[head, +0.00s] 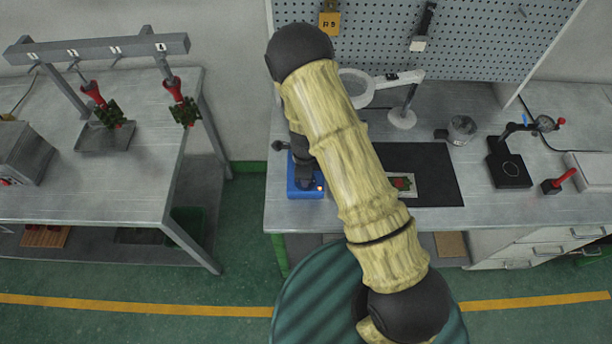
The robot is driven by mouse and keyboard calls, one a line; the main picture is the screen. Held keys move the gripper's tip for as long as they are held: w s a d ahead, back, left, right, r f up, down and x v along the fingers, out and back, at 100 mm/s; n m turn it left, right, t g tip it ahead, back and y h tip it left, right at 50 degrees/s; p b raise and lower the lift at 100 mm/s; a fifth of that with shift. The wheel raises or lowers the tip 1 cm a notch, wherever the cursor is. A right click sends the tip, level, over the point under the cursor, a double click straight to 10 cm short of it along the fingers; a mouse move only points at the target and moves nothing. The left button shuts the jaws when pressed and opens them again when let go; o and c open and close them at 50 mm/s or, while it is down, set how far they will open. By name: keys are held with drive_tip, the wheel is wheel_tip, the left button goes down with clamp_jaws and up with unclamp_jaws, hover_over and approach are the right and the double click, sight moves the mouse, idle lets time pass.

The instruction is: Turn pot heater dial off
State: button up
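A small blue box (304,193), which looks like the pot heater, stands near the left front edge of the middle bench. A small orange-red spot (320,188) shows at its front right corner; I cannot tell whether this is the dial or a lamp. A dark upright shape (303,170) is over the box. It may be the pot or the end of my arm; I cannot tell which. My arm crosses the picture in front of the bench and hides part of the heater area. My gripper's fingers cannot be made out.
A dark mat (440,165) with a red and green piece (402,184) lies right of the heater. A magnifier lamp (402,116) stands behind. A black stand (510,170) is farther right. The left bench (130,190) stands apart across a floor gap.

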drive_tip(key=n+b, duration=0.1)
drive_tip(key=n, duration=0.2)
drive_tip(key=shift+n, duration=0.4)
drive_tip(key=n+b, duration=0.1)
drive_tip(key=n, duration=0.2)
drive_tip(key=shift+w+n, duration=0.1)
drive_tip(key=shift+n, duration=0.2)
drive_tip(key=n+b, duration=0.1)
drive_tip(key=n, duration=0.2)
drive_tip(key=shift+n, duration=0.3)
drive_tip(key=n+b, duration=0.1)
drive_tip(key=n, duration=0.3)
drive_tip(key=n+b, duration=0.2)
drive_tip(key=n, duration=0.4)
drive_tip(key=shift+n, duration=0.4)
drive_tip(key=n+b, duration=0.1)
drive_tip(key=n, duration=0.5)
drive_tip(key=shift+n, duration=0.4)
drive_tip(key=o, duration=1)
drive_tip(key=shift+c, duration=0.2)
